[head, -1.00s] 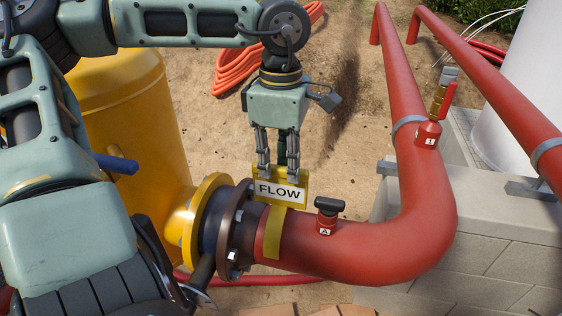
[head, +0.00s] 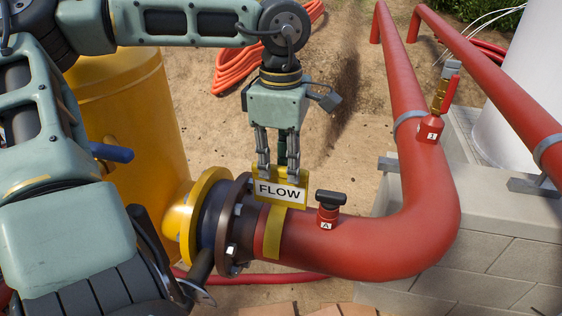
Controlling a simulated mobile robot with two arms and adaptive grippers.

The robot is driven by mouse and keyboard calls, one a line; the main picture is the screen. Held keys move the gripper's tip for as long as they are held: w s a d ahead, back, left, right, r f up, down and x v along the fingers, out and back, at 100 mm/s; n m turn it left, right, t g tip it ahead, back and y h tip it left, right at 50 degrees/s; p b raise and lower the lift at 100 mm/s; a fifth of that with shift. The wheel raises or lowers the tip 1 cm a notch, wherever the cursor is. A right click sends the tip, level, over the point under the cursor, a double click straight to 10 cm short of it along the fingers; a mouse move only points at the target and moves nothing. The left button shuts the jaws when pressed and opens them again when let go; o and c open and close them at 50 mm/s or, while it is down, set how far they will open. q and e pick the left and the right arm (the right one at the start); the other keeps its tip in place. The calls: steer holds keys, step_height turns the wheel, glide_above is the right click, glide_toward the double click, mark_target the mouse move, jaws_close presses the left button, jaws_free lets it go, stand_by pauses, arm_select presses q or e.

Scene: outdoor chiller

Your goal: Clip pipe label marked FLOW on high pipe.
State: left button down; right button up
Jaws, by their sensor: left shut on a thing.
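My left gripper (head: 278,172) points down and is shut on the top of the yellow pipe label with a white plate marked FLOW (head: 279,191). The label is upright and faces me, over the red pipe (head: 345,245) close to its flanged end. A yellow band (head: 274,231) wraps the pipe directly below the plate. I cannot tell whether this band is part of the label or a marking on the pipe. The label's back and any clip jaws are hidden.
A black-handled valve tagged A (head: 328,208) stands on the pipe just right of the label. A dark flange (head: 236,225) joins the yellow tank (head: 130,120) on the left. Another red valve (head: 436,115) and a second red pipe (head: 490,80) are at right, above a block wall (head: 480,262).

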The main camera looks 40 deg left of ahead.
arm_select(q)
steer(key=shift+f+b, duration=0.8)
steer(key=shift+f, duration=0.2)
steer(key=shift+r, duration=0.1)
steer(key=c, duration=1.7)
jaws_free()
steer(key=shift+o, duration=0.2)
steer(key=o, duration=0.5)
step_height(320, 180, up, 7)
steer(key=p, duration=0.5)
